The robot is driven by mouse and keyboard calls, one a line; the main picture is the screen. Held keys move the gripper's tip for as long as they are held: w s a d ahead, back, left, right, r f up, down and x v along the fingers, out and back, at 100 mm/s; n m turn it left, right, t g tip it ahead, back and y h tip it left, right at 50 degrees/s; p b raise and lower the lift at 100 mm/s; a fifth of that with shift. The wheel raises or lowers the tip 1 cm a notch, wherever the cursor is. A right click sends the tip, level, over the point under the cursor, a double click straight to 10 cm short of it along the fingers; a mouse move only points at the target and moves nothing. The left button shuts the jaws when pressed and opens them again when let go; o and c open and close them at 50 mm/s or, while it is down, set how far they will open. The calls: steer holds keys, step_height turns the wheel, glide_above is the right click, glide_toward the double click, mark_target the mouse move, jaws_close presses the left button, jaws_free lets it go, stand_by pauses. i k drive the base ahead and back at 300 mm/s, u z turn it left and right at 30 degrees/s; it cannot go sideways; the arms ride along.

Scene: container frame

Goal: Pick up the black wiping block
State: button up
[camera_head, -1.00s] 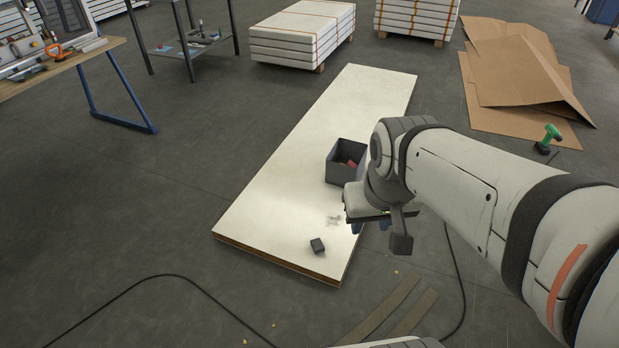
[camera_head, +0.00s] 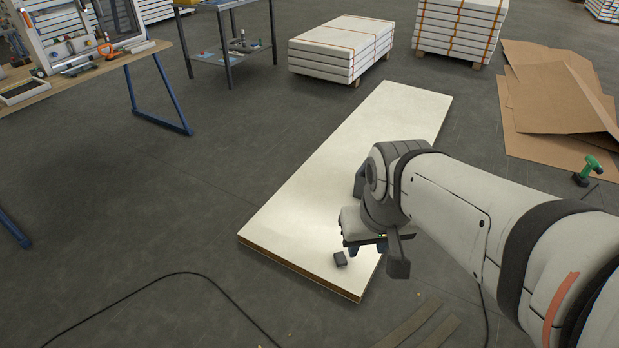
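My gripper (camera_head: 367,249) points down over the panel, just above and to the right of the block in the picture. Its two fingertips show apart below the wrist, with nothing seen between them. I cannot tell the exact height of the fingers above the panel. My arm hides part of the panel's right side.
A workbench (camera_head: 90,72) with tools stands at the left. Panel stacks (camera_head: 340,50) stand at the back. Cardboard (camera_head: 555,100) and a green drill (camera_head: 590,170) lie at right. A cable (camera_head: 190,274) crosses the floor.

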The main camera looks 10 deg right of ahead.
mark_target(339, 258)
steer(key=u, duration=0.1)
steer(key=i, duration=1.45)
steer(key=z, duration=0.5)
steer(key=k, duration=0.6)
steer(key=u, duration=0.4)
steer(key=k, duration=0.15)
steer(key=z, duration=0.55)
steer(key=i, duration=0.75)
steer(key=u, duration=0.05)
